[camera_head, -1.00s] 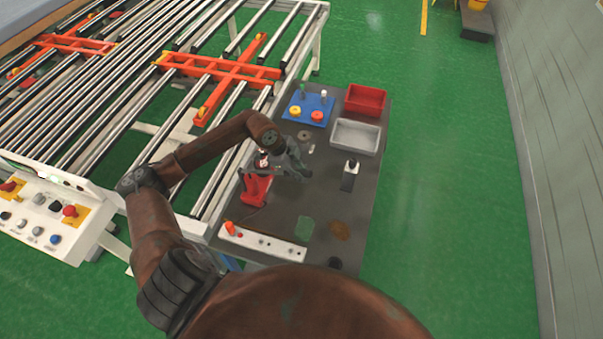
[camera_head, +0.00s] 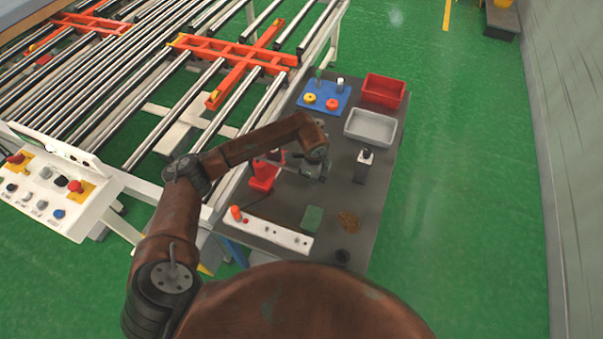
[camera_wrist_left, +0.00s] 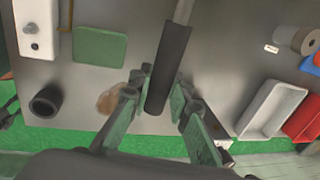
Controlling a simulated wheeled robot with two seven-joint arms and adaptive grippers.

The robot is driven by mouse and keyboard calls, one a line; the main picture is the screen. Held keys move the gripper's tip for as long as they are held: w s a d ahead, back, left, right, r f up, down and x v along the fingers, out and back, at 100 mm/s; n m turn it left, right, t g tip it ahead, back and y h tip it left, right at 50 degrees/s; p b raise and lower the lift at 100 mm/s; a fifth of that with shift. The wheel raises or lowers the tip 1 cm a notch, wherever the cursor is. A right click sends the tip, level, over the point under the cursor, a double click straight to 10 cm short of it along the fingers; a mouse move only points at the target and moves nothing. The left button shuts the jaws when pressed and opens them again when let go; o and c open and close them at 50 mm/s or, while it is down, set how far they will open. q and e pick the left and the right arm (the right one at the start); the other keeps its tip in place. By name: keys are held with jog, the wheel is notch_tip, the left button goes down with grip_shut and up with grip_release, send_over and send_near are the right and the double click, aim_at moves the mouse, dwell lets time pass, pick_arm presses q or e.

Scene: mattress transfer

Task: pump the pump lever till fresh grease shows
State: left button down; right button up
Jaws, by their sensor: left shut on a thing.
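The red pump (camera_head: 262,177) stands on the dark bench top at its left side. Its lever shows in the left wrist view as a metal rod with a black grip (camera_wrist_left: 167,70). My left gripper (camera_head: 313,172) is right of the pump in the head view. In the left wrist view the fingers of my left gripper (camera_wrist_left: 160,95) are shut on the black grip, one on each side. The wrist hides part of the lever in the head view. I cannot make out fresh grease at the pump. My right gripper is not in view.
The bench (camera_head: 375,232) carries a green pad (camera_head: 312,218), a brown patch (camera_head: 348,221), a white control strip (camera_head: 270,233), a small bottle (camera_head: 363,165), a grey tray (camera_head: 370,129), a red bin (camera_head: 383,91) and a blue board (camera_head: 322,95). A roller conveyor (camera_head: 150,95) stands left.

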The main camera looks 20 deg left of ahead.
pick_arm(q)
jog(key=shift+s+f+y, duration=0.1)
jog(key=shift+f+y, duration=0.2)
jog(key=shift+f, duration=0.6)
jog(key=c, duration=2.2)
grip_release()
jog(key=shift+s, duration=0.1)
jog(key=o, duration=0.3)
jog(key=shift+o, duration=0.5)
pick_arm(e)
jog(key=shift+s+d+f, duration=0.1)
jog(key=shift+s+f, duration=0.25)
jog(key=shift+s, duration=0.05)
pick_arm(q)
jog(key=shift+w+r, duration=0.1)
jog(key=shift+w, duration=0.1)
notch_tip(320, 180, up, 12)
jog(key=s, duration=0.2)
jog(key=shift+d, duration=0.3)
